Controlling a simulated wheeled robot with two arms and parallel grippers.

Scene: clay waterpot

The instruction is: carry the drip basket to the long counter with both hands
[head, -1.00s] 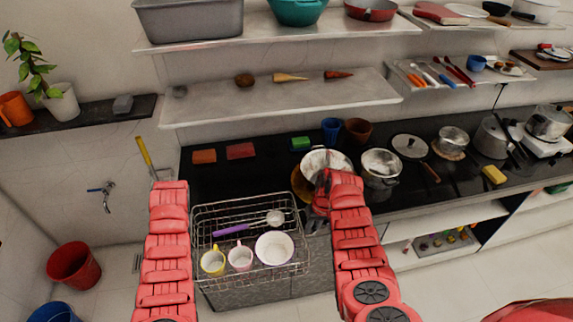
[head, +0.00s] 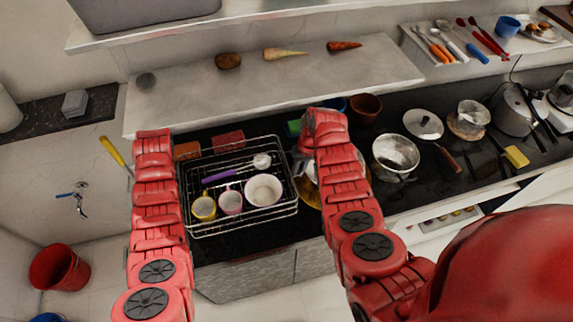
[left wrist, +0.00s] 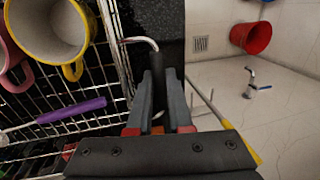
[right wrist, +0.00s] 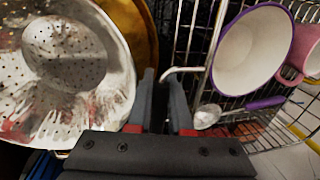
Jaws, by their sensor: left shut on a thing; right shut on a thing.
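The drip basket (head: 240,232) is a wire rack in the head view, between my two arms and over the near part of the long black counter (head: 455,188). It looks roughly level; I cannot tell whether it touches the counter. In it are a yellow-rimmed cup (head: 204,208), a pink cup (head: 231,203), a white bowl (head: 263,190) and a purple-handled ladle (head: 218,176). My left gripper (left wrist: 158,118) is shut on the wire handle at the basket's left side. My right gripper (right wrist: 161,100) is shut on the handle at the right side.
A steel colander (right wrist: 65,60) and a golden-brown dish (right wrist: 143,30) sit close beside my right gripper. A steel pot (head: 396,153) and a lid (head: 423,123) stand further right. Red blocks (head: 228,141) lie behind the basket. A shelf (head: 270,85) hangs above the counter.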

